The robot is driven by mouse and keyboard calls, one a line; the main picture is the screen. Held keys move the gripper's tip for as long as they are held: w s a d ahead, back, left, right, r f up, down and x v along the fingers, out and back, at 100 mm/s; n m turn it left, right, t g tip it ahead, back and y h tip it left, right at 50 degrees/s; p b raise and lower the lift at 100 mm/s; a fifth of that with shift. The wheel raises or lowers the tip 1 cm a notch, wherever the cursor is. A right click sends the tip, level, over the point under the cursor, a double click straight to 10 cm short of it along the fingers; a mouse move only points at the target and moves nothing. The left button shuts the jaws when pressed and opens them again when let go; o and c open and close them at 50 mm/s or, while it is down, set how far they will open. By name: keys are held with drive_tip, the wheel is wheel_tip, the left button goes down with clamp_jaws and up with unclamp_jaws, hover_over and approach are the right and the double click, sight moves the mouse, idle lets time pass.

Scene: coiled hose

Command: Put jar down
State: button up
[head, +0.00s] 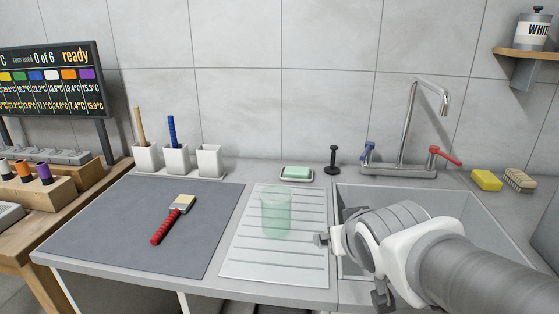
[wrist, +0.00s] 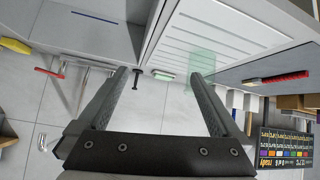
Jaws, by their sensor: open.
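A translucent green jar (head: 276,212) stands upright on the ridged white draining board (head: 270,264), left of the sink. My gripper (head: 322,240) is open and empty, just right of the jar and apart from it in the head view. In the wrist view, the two fingers (wrist: 163,74) are spread with nothing between them. The jar (wrist: 202,61) shows there beyond the right fingertip. The far finger is partly hidden by my wrist in the head view.
The sink (head: 470,216) with a tap (head: 408,130) lies to the right. A soap dish (head: 296,174) and a black stopper (head: 333,160) stand behind. A red-handled brush (head: 172,220) lies on the grey mat (head: 110,232). White cups (head: 177,160) line the back left.

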drive_tip(key=s+g, duration=0.4)
drive_tip(key=s, duration=0.8)
drive_tip(key=shift+s+f+m+y, duration=0.15)
drive_tip(key=shift+f+m+y, duration=0.1)
drive_tip(key=shift+m+y, duration=0.05)
drive_tip(key=shift+r, duration=0.1)
wheel_tip(320, 180, up, 15)
drive_tip(key=p, duration=1.4)
drive_tip(key=shift+p, duration=0.4)
drive_tip(key=shift+f, duration=0.2)
